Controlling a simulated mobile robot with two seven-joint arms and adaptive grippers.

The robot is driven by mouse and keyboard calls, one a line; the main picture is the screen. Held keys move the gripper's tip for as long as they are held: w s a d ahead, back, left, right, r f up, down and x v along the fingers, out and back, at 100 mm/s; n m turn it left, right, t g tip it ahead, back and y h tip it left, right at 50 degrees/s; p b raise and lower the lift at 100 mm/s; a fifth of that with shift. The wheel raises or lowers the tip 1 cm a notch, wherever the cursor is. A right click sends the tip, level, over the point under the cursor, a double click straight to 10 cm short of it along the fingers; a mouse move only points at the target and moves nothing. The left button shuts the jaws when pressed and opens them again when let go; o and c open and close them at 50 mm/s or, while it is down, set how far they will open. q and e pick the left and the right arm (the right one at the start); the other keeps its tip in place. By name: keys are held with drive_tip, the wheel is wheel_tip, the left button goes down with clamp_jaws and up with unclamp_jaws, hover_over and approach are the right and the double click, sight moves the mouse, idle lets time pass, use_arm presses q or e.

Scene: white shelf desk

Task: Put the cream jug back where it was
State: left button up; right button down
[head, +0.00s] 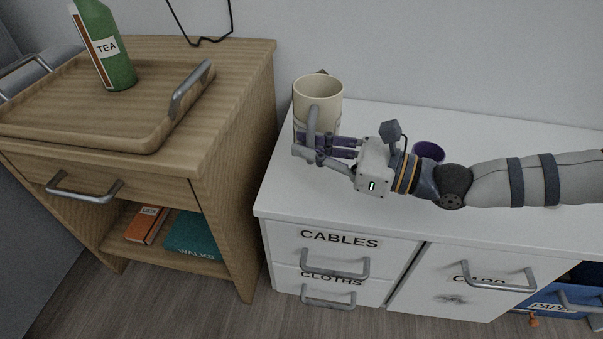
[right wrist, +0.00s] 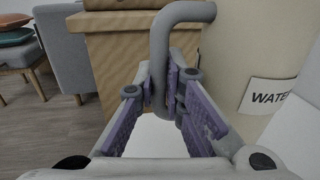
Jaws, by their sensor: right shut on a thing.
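The cream jug (head: 320,91) stands upright at the left end of the white desk top, near its back edge. In the right wrist view the jug's body (right wrist: 257,45) fills the right side, with a "WATER" label. My right gripper (head: 312,149) reaches in from the right at the jug's front. In the right wrist view its purple-padded fingers (right wrist: 169,98) are shut on the jug's grey handle (right wrist: 160,60). The fingers hide part of the jug's lower side, and I cannot tell whether its base touches the desk. My left gripper is not in view.
A purple cup (head: 429,151) is on the white desk (head: 300,195), partly behind my right arm. The desk's front area is clear. To the left, a wooden cabinet (head: 235,110) bears a wooden tray (head: 60,125) with a green "TEA" bottle (head: 117,65).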

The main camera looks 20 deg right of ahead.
drive_tip(key=f, duration=0.1)
drive_tip(key=w+f+b, duration=0.1)
drive_tip(key=f, duration=0.1)
drive_tip(key=w+f+b, duration=0.1)
drive_tip(key=f, duration=0.1)
drive_tip(key=shift+d+f, duration=0.1)
drive_tip(key=shift+f, duration=0.05)
drive_tip(key=shift+r, duration=0.25)
drive_tip(key=shift+f, duration=0.2)
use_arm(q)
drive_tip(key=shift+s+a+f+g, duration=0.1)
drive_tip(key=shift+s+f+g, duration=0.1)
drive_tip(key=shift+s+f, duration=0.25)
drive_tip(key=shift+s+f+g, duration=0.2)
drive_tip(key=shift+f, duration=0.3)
use_arm(e)
drive_tip(key=c, duration=1.7)
unclamp_jaws()
drive_tip(key=shift+f, duration=0.1)
drive_tip(key=shift+s+d+r, duration=0.25)
drive_tip(key=shift+s+d, duration=0.05)
drive_tip(key=p+v, duration=0.2)
drive_tip(key=v, duration=0.9)
drive_tip(key=shift+s, duration=0.15)
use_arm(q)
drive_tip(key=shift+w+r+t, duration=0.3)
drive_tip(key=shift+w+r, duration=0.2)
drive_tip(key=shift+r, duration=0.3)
